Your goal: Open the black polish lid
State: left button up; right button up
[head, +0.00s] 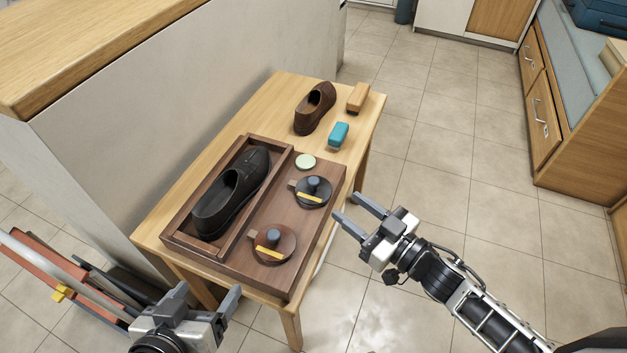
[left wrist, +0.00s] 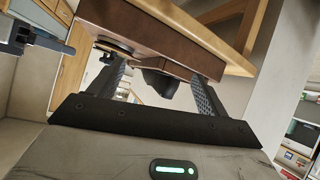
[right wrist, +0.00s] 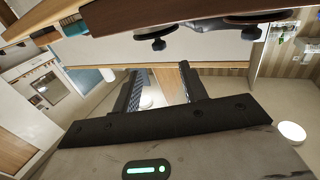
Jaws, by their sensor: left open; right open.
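The black polish tin (head: 313,197) sits on the right side of the wooden tray, its lid on, with a dark knob on top and a yellow strip; it also shows upside down in the right wrist view (right wrist: 150,32). A similar brown polish tin (head: 268,250) sits nearer me. My right gripper (head: 347,207) is open and empty, just right of the tray's edge, apart from the black tin. My left gripper (head: 208,295) is open and empty at the table's near left corner. Both lids look closed.
A brown shoe (head: 314,108), teal block (head: 338,135) and wooden brush (head: 358,97) stand behind. A wall borders the table's left; floor right of it is clear.

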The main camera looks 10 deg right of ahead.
aim_at(318, 183)
jog(key=b+x, duration=0.1)
jog(key=x, duration=0.9)
jog(key=shift+w+a, duration=0.3)
jog(key=shift+w, duration=0.1)
pick_arm(q)
jog(key=shift+w+d+f+g, duration=0.15)
jog(key=shift+w+d+f, duration=0.1)
jog(key=shift+f, duration=0.4)
jog(key=shift+w+d+f+g, duration=0.15)
jog(key=shift+w+f, duration=0.05)
jog(key=shift+f, duration=0.4)
